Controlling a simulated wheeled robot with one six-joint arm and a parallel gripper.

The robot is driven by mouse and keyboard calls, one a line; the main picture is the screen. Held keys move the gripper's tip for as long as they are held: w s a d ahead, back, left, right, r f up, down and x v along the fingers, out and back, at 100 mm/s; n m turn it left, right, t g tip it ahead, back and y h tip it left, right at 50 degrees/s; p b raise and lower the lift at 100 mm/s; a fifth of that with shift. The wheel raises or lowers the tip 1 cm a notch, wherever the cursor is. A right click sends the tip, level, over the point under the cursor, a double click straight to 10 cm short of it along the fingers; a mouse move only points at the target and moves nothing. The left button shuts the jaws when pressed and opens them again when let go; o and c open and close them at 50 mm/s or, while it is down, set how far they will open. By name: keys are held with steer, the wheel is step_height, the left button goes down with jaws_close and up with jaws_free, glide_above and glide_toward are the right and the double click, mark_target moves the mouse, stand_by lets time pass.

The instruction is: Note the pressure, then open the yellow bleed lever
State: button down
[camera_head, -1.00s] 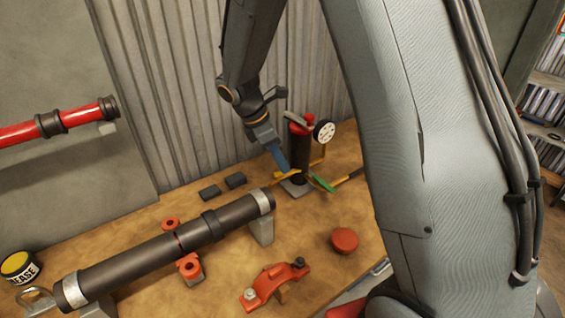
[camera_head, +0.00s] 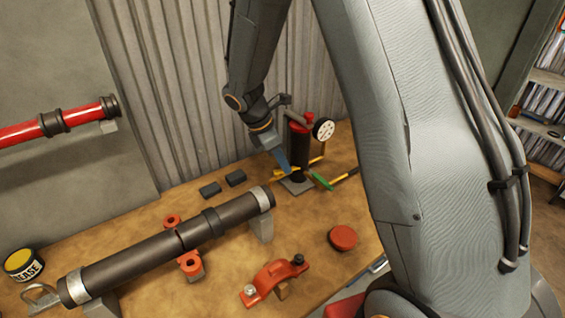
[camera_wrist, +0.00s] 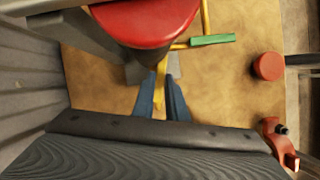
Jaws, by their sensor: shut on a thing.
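The yellow bleed lever (camera_head: 281,171) sits low beside the dark, red-topped pump (camera_head: 299,145). In the wrist view the lever (camera_wrist: 161,77) shows as a yellow strip between the blue fingers. My gripper (camera_head: 284,167) is shut on it; the fingers (camera_wrist: 163,95) lie on either side of the strip. The white-faced pressure gauge (camera_head: 323,130) is on a yellow pipe right of the pump. Its needle is too small to read. In the wrist view the red top (camera_wrist: 145,20) hides part of the lever's inner end.
A green handle (camera_head: 321,181) lies right of the pump base. A dark pipe (camera_head: 160,245) on stands fills the bench's left front. A corrugated wall (camera_head: 170,90) is close behind.

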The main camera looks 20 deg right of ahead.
steer(key=n, duration=0.1)
steer(key=n+t+p, duration=0.1)
steer(key=shift+w+n, duration=0.25)
steer(key=shift+n, duration=0.15)
steer(key=c, duration=1.8)
jaws_free()
steer(key=shift+o, duration=0.2)
steer(key=b+v, duration=0.2)
steer(key=v, duration=0.5)
steer(key=shift+r, duration=0.35)
steer(key=shift+s+a, duration=0.1)
steer(key=shift+a, duration=0.05)
